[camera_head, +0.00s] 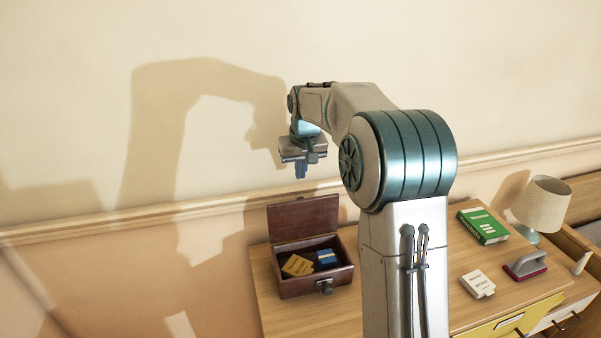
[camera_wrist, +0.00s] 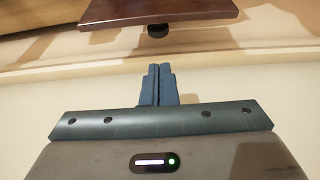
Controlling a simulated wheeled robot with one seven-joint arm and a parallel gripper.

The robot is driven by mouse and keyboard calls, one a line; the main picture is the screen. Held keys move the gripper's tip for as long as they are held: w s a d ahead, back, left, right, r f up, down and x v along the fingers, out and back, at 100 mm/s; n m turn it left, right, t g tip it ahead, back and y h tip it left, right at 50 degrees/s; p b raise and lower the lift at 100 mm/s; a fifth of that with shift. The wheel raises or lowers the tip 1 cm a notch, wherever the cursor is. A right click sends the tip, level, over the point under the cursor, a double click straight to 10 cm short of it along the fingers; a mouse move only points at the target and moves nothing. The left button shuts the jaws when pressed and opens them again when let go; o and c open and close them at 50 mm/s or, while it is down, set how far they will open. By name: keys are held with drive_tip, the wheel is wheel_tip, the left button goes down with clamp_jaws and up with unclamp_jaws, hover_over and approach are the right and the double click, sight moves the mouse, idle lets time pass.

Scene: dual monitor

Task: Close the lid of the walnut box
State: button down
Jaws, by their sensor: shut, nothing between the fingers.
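The walnut box (camera_head: 317,282) stands on the wooden desk with its front latch facing me. Its lid (camera_head: 303,219) is open, raised upright at the back. A yellow item (camera_head: 297,265) and a blue item (camera_head: 327,258) lie inside. My gripper (camera_head: 301,172) is above the raised lid, pointing down, with its fingers shut and empty, apart from the box. In the wrist view my gripper (camera_wrist: 158,72) shows its blue fingers together. The brown lid (camera_wrist: 157,10) shows at the top of that view, beyond the fingertips, with a dark knob-like part at its edge.
On the desk (camera_head: 446,301) to the right are a green book (camera_head: 483,226), a white box (camera_head: 478,284), a grey-and-red object (camera_head: 525,265) and a lamp (camera_head: 542,205). The wall (camera_head: 230,110) rises close behind the box. My arm column hides part of the desk.

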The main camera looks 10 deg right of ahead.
sight(302, 216)
drive_tip(key=p+x, duration=0.1)
drive_tip(key=x, duration=0.7)
drive_tip(key=shift+b, duration=0.35)
drive_tip(key=shift+s+r+t+b, duration=0.15)
drive_tip(key=shift+s+t+b, duration=0.3)
drive_tip(key=shift+b, duration=0.35)
drive_tip(key=shift+s, duration=0.1)
